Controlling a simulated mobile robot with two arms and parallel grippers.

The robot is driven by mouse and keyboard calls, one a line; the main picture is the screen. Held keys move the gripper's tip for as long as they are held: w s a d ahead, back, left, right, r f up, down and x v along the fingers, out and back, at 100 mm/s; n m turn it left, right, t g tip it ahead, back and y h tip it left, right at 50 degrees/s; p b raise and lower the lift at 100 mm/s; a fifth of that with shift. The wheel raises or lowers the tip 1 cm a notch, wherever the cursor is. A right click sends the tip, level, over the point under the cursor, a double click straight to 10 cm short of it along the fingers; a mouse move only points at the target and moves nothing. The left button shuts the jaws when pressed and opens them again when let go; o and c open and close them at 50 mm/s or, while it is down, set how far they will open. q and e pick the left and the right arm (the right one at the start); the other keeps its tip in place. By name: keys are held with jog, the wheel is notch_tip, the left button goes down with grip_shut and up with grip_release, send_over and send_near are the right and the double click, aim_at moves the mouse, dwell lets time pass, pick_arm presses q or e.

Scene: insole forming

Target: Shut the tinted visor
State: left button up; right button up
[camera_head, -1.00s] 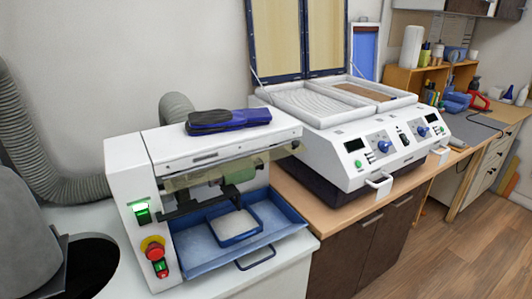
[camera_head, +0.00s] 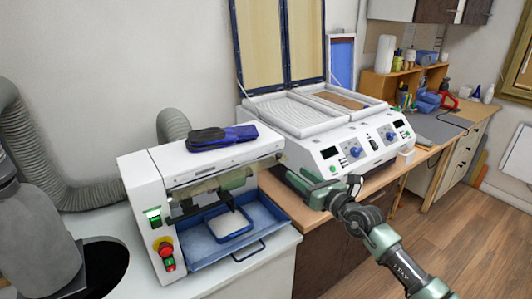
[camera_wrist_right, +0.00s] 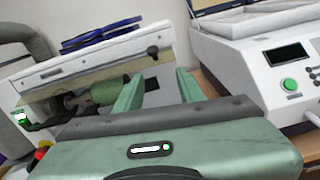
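The tinted visor (camera_head: 190,188) is a see-through yellowish strip on the front of the white press machine (camera_head: 146,205), below its top housing. It also shows in the wrist view (camera_wrist_right: 48,92), with a green roller (camera_wrist_right: 108,91) behind or below it. It looks raised, with the opening above the blue tray uncovered. My right gripper (camera_head: 294,178) is at the right end of the machine, reaching left toward it. In the wrist view its two green fingers (camera_wrist_right: 157,88) are apart with nothing held between them. My left gripper is out of view.
A blue tray (camera_head: 196,257) sits in the machine's opening. Blue-black insoles (camera_head: 222,136) lie on top of the machine. A white two-bed forming machine (camera_head: 345,140) with raised lids stands close right of my gripper. A grey hose (camera_head: 90,194) runs at the left.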

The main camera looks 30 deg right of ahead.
aim_at(280, 155)
jog(key=shift+n, duration=0.7)
jog(key=shift+w+a+r+p, duration=0.2)
jog(key=shift+w+r+p, duration=0.25)
jog(key=shift+w, duration=0.9)
jog(key=shift+w+a+r+p, duration=0.15)
jog(key=shift+w+r+p, duration=0.2)
jog(key=shift+w, duration=1.05)
jog(key=shift+w+a+r+p, duration=0.2)
jog(key=shift+w+r+p, duration=0.25)
jog(key=shift+w, duration=0.9)
grip_shut()
